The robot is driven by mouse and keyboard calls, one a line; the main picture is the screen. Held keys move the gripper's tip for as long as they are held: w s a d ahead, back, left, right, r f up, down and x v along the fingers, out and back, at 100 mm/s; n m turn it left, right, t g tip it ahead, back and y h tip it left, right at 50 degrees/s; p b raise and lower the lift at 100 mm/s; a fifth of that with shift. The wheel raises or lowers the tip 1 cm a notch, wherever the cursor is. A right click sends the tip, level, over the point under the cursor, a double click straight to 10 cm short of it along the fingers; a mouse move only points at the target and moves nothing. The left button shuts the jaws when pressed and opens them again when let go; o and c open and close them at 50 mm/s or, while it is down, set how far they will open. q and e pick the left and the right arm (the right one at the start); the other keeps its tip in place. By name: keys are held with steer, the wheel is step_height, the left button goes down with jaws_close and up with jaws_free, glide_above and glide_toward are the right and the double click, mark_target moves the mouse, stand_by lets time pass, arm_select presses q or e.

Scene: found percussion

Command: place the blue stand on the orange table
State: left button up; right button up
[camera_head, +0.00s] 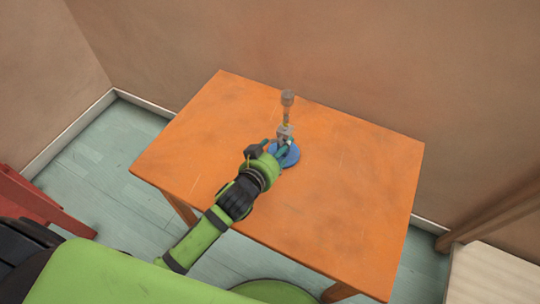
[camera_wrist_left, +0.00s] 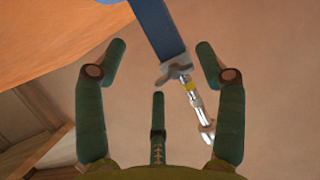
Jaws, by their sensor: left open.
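The blue stand (camera_head: 291,159) has a round blue base that rests on the orange table (camera_head: 340,190), near the middle. A thin upright post with a grey-brown top (camera_head: 288,98) rises above it. My left gripper (camera_head: 277,147) is beside the stand at low height, hiding part of it. In the left wrist view, its green fingers are spread open. A blue part of the stand (camera_wrist_left: 158,28) passes between the fingertips, with a metal fitting and a silver rod below it in the picture. Whether any finger touches the stand cannot be told. My right gripper is out of view.
The table top around the stand is bare. Brown walls (camera_head: 300,40) stand behind the table. A red object (camera_head: 38,200) is at the left, and a pale wooden surface (camera_head: 492,275) with a brown post (camera_head: 500,215) is at the lower right.

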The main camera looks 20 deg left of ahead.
arm_select(q)
steer(key=v, duration=0.5)
steer(key=shift+s+r, duration=0.1)
stand_by(0.4)
